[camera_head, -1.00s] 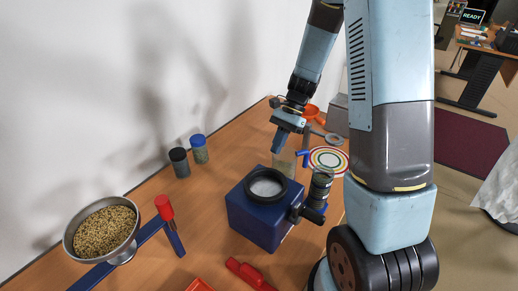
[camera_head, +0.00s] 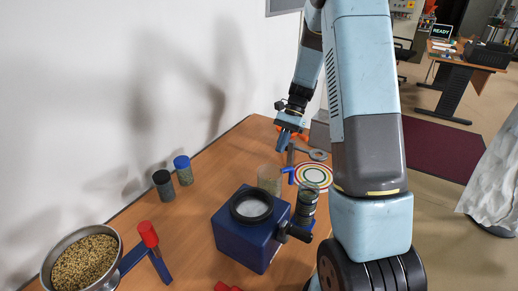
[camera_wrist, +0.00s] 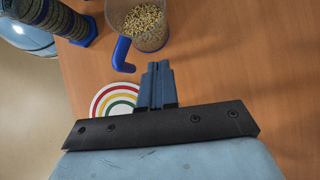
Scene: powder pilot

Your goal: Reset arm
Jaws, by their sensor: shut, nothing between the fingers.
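My gripper (camera_head: 283,142) hangs at the end of my arm, pointing down over the far part of the wooden table (camera_head: 205,212). In the wrist view its fingers (camera_wrist: 157,84) are pressed together with nothing between them. A clear beaker with grain (camera_wrist: 145,22) and a blue handle stands just ahead of the fingertips; it also shows in the head view (camera_head: 269,178). A round mat with coloured rings (camera_head: 314,177) lies to the right of the beaker.
A blue box with a black ring (camera_head: 245,235) stands nearer, with a dark cylinder (camera_head: 306,204) beside it. A metal bowl of grain (camera_head: 83,265) is at lower left. Two jars, black-lidded (camera_head: 163,185) and blue-lidded (camera_head: 183,170), stand near the wall. Bare table lies between.

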